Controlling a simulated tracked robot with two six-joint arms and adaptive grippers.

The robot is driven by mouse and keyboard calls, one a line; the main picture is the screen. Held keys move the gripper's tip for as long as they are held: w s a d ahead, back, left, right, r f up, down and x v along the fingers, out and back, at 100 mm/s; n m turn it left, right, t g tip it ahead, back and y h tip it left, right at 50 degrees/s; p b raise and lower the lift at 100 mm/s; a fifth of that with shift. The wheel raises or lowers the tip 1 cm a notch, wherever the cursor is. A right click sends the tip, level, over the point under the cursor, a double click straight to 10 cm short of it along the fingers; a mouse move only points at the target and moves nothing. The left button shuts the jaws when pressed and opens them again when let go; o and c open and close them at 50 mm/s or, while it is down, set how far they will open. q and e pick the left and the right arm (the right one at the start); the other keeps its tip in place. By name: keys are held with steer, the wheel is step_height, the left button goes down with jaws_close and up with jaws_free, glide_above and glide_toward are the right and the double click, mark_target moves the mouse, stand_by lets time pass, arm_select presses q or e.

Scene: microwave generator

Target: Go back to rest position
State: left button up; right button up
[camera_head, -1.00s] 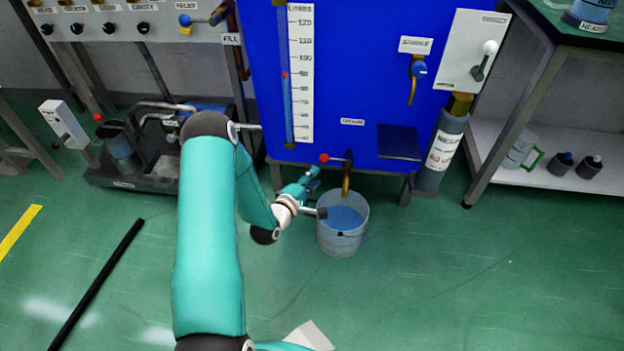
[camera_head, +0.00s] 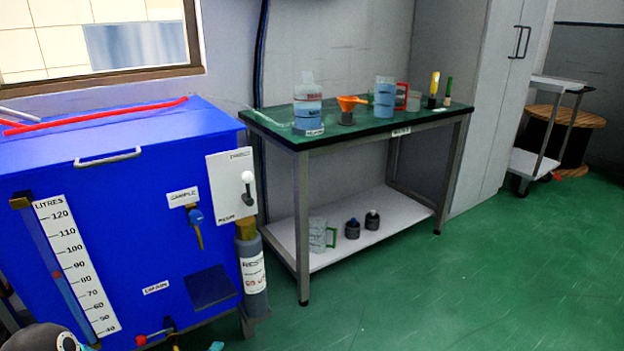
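No gripper shows clearly in the head view now. A small dark and white piece of my arm shows at the bottom left corner, and its gripper is out of frame or hidden. The blue tank (camera_head: 130,195) stands at the left, with a litre scale (camera_head: 78,265) on its front. Its drain valve has a red-tipped handle (camera_head: 141,340) at the bottom edge. The bucket seen under the drain earlier is out of view.
A green-topped table (camera_head: 370,131) holds bottles and an orange funnel (camera_head: 350,102). Its lower shelf (camera_head: 390,215) holds a clear jug and two dark bottles. A grey cabinet (camera_head: 490,110), a trolley (camera_head: 525,165) and a cable reel (camera_head: 575,135) stand at the right. Green floor is clear at lower right.

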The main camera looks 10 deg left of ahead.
arm_select(q)
steer(key=s+d+f+m+g+h, duration=0.1)
steer(key=s+d+f+m+g, duration=0.15)
steer(key=d, duration=0.35)
steer(key=s+d+f+m+g+h, duration=0.2)
steer(key=d+m, duration=0.1)
steer(key=d, duration=0.3)
steer(key=s+d+f+m+g, duration=0.35)
steer(key=s+m+g, duration=0.2)
steer(key=s, duration=0.45)
steer(key=s+d+f+m+g, duration=0.2)
steer(key=s+f+m+g, duration=0.3)
steer(key=s, duration=0.5)
step_height(320, 180, up, 40)
steer(key=m+p, duration=0.1)
steer(key=p, duration=3.8)
steer(key=shift+w+f+t, duration=0.25)
steer(key=shift+w+t, duration=0.05)
steer(key=shift+a, duration=0.15)
